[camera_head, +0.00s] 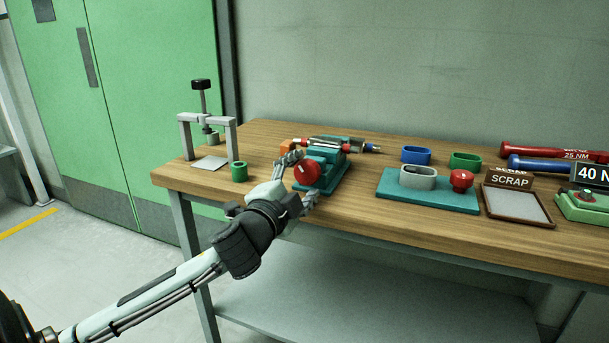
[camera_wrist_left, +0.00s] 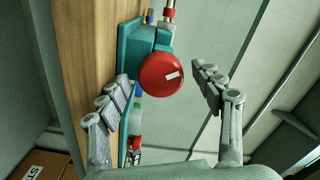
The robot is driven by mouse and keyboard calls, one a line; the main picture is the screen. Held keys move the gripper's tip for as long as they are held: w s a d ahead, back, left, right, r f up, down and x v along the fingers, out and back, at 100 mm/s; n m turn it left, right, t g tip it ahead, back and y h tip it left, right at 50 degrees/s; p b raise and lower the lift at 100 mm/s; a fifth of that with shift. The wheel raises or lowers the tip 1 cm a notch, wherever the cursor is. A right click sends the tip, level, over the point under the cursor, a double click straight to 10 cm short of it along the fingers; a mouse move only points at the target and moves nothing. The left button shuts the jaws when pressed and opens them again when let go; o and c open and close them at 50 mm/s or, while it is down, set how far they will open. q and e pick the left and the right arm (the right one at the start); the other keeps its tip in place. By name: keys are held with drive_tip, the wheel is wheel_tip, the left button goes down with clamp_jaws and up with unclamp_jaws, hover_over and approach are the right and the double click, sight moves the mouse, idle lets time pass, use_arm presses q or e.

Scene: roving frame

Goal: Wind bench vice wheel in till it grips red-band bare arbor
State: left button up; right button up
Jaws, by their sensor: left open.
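The teal bench vice (camera_head: 330,172) stands near the table's front edge. Its red wheel (camera_head: 306,173) faces my left gripper (camera_head: 299,180). The fingers are open, one on each side, and I cannot tell whether either touches the wheel. A red-banded shaft (camera_wrist_left: 169,12) shows beyond the wheel, beside a blue-banded part. Whether the jaws touch the shaft is hidden. My right gripper is not in view.
A grey press frame (camera_head: 184,135) and a green ring (camera_head: 239,171) stand left of the vice. A teal tray (camera_head: 430,199) with a grey ring and a red knob, a scrap tray (camera_head: 518,204) and torque wrenches (camera_head: 545,150) lie right. Bare wood lies before the tray.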

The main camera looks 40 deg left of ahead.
use_arm(q)
drive_tip(key=v, duration=0.6)
drive_tip(key=shift+s, duration=0.1)
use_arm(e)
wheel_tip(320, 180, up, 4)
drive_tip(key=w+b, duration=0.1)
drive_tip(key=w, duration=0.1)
use_arm(q)
drive_tip(key=w+n, duration=0.2)
drive_tip(key=n, duration=0.1)
drive_tip(key=w+a+n, duration=0.1)
drive_tip(key=w+n, duration=0.2)
drive_tip(key=w+a+n+p, duration=0.1)
drive_tip(key=w+n, duration=0.1)
drive_tip(key=n, duration=0.1)
drive_tip(key=shift+w, duration=0.3)
drive_tip(key=shift+f, duration=0.1)
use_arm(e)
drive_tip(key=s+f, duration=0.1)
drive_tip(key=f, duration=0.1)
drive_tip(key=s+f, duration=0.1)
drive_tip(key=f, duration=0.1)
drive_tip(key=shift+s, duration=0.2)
use_arm(q)
drive_tip(key=c, duration=1.2)
